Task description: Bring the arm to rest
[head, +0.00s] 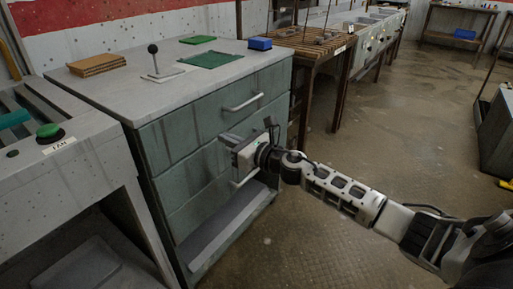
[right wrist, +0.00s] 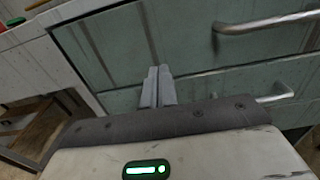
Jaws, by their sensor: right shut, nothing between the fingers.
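My right arm reaches in from the right in the head view. Its gripper (head: 231,142) is in front of the grey-green drawer cabinet (head: 180,130), between the upper handle (head: 243,103) and the lower handle (head: 245,179). In the right wrist view the two fingers (right wrist: 158,86) are together, with nothing between them. They point at the drawer fronts, left of the upper handle (right wrist: 265,23) and the lower handle (right wrist: 275,96), and hold neither. Whether the tips touch the cabinet I cannot tell. My left gripper is not in view.
The cabinet top holds a lever (head: 154,60), a green cloth (head: 211,60), a brown stack (head: 96,65) and a blue box (head: 260,43). A bench with a green button (head: 48,130) stands at left. A slatted wooden rack (head: 312,42) stands behind. Open floor (head: 420,110) lies right.

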